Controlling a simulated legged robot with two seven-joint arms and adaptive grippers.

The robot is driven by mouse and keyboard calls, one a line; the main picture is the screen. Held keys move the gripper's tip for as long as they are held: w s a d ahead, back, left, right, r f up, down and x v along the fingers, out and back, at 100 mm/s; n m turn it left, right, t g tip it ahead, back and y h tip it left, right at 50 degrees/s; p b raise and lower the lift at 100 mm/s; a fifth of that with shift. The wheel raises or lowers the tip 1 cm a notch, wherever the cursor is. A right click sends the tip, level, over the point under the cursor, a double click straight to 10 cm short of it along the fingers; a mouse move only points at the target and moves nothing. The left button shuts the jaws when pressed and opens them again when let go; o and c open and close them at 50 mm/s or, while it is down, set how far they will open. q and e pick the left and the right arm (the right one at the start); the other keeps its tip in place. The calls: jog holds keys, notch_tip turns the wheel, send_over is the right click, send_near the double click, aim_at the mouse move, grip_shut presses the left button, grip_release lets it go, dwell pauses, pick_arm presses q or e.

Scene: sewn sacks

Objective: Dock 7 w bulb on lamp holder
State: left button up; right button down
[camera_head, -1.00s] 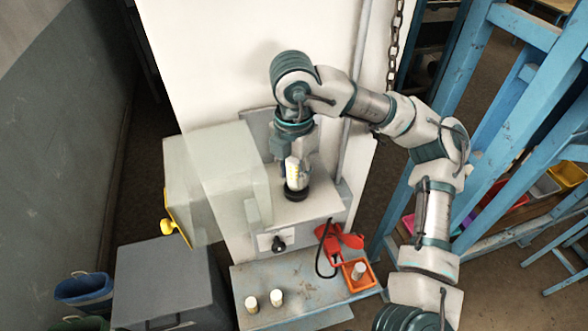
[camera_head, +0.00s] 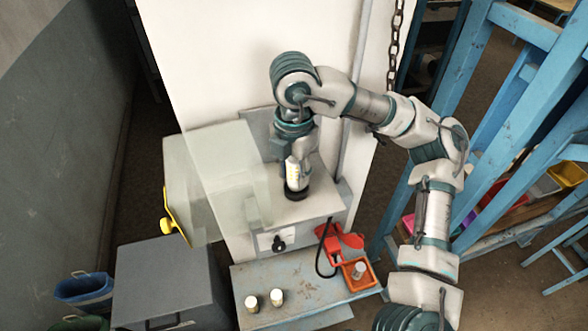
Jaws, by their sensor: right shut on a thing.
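My right gripper (camera_head: 298,172) points down over the test stand and is shut on a white bulb (camera_head: 291,174) with a yellow mark. The fingers hide part of the bulb. The black round lamp holder (camera_head: 295,195) sits on the light top of the stand, directly below the bulb. The bulb's lower end meets the holder in the picture; I cannot tell how deep it sits. My left gripper is not in view.
A clear cover (camera_head: 205,190) with a yellow handle (camera_head: 175,228) stands open left of the holder. On the lower blue-grey shelf (camera_head: 312,294) are two small whitish bulbs (camera_head: 251,303) (camera_head: 277,297), an orange tray (camera_head: 356,284) holding a pale piece, and a red clamp-like item (camera_head: 335,247).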

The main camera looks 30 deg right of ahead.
jog(key=shift+f+b, duration=0.65)
jog(key=shift+f, duration=0.2)
jog(key=c, duration=1)
grip_release()
jog(key=shift+r, duration=0.15)
notch_tip(320, 180, up, 3)
jog(key=shift+p, duration=1.2)
jog(key=shift+r, duration=3.9)
